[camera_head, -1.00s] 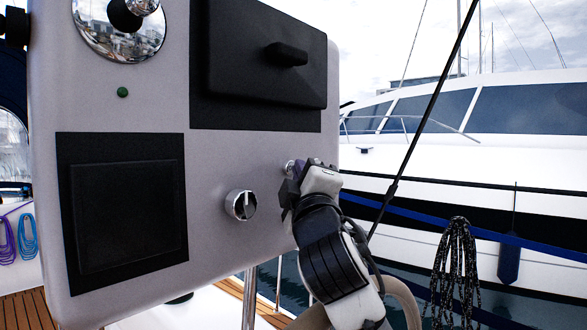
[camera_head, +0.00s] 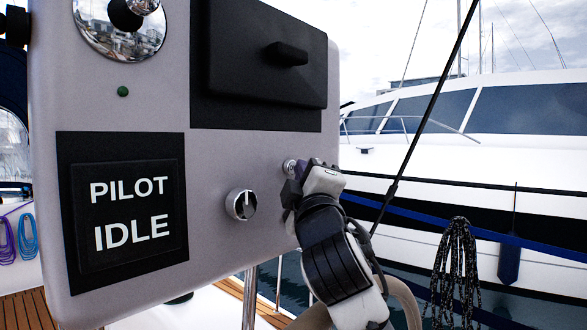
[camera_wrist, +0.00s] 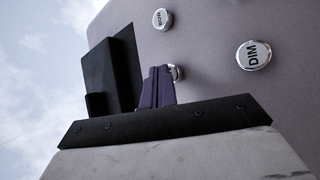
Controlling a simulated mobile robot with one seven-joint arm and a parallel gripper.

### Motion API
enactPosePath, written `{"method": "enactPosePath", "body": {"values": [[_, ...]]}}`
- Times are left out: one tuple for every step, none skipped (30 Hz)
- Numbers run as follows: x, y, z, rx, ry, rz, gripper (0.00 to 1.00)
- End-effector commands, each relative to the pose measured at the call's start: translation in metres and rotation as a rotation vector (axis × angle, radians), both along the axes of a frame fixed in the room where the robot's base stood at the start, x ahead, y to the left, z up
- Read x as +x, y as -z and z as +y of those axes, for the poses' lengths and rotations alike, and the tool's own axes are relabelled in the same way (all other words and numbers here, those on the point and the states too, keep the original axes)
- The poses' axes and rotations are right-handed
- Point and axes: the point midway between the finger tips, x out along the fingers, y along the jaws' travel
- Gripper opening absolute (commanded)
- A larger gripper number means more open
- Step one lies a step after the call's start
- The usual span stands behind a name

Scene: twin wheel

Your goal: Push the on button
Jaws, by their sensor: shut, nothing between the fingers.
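A small silver button (camera_head: 289,166) sits on the grey panel (camera_head: 225,165) at lower right, next to my gripper's tips. My gripper (camera_head: 300,169) has its purple fingers closed together with nothing between them. In the wrist view the fingers (camera_wrist: 157,88) partly cover a silver button (camera_wrist: 176,72), whose label I cannot read. I cannot tell whether the fingertips touch it. The screen (camera_head: 128,213) on the panel's lower left reads "PILOT IDLE" in white.
A silver knob (camera_head: 240,204) lies left of my gripper. A black box with a handle (camera_head: 266,52) projects above. A small green light (camera_head: 123,91) is at upper left. The wrist view shows a "DIM" button (camera_wrist: 254,55) and another silver button (camera_wrist: 162,19). A white boat (camera_head: 480,150) lies behind.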

Motion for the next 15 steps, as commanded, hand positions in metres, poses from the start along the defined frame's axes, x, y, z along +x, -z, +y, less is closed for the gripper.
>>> {"method": "enactPosePath", "body": {"values": [[-0.002,0.000,-0.004,0.001,0.002,0.000,0.00],[-0.003,0.000,-0.006,0.002,0.003,-0.001,0.00],[-0.006,0.000,-0.010,0.002,0.003,-0.001,0.00],[-0.008,0.000,-0.012,0.001,0.002,-0.001,0.00],[-0.010,0.000,-0.014,0.001,0.002,-0.001,0.00],[-0.012,0.000,-0.018,0.002,0.003,-0.001,0.00],[-0.014,0.000,-0.020,0.001,0.004,-0.002,0.00],[-0.015,0.000,-0.023,0.001,0.004,-0.001,0.00],[-0.018,0.001,-0.026,0.000,0.003,0.000,0.00],[-0.019,0.000,-0.028,0.001,0.004,-0.001,0.00],[-0.021,0.000,-0.031,0.001,0.004,-0.001,0.00],[-0.024,0.000,-0.034,0.002,0.003,-0.001,0.00],[-0.025,0.000,-0.037,0.002,0.003,-0.001,0.00],[-0.027,0.000,-0.039,0.002,0.003,-0.001,0.00],[-0.029,0.000,-0.041,0.002,0.003,-0.001,0.00]]}}
